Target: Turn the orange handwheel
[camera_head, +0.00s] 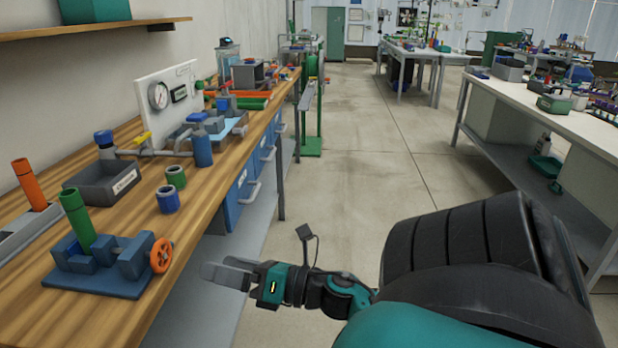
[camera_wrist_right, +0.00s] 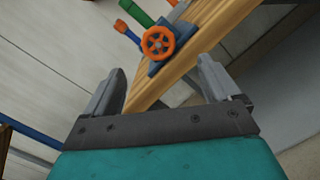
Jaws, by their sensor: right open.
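The orange handwheel (camera_head: 161,255) is on the right end of a blue vise (camera_head: 105,262) near the front edge of the wooden bench. A green cylinder (camera_head: 77,220) stands upright in the vise. My right gripper (camera_head: 222,272) is to the right of the handwheel, apart from it, off the bench edge. In the right wrist view the handwheel (camera_wrist_right: 158,40) shows beyond and between the two open fingers (camera_wrist_right: 160,85), with nothing between them. My left gripper is not in view.
On the wooden bench (camera_head: 150,215) a dark grey bin (camera_head: 105,183), a blue ring-shaped part (camera_head: 168,200) and a green one (camera_head: 176,177) stand behind the vise. A gauge panel (camera_head: 167,100) stands farther back. The floor aisle (camera_head: 355,130) is clear.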

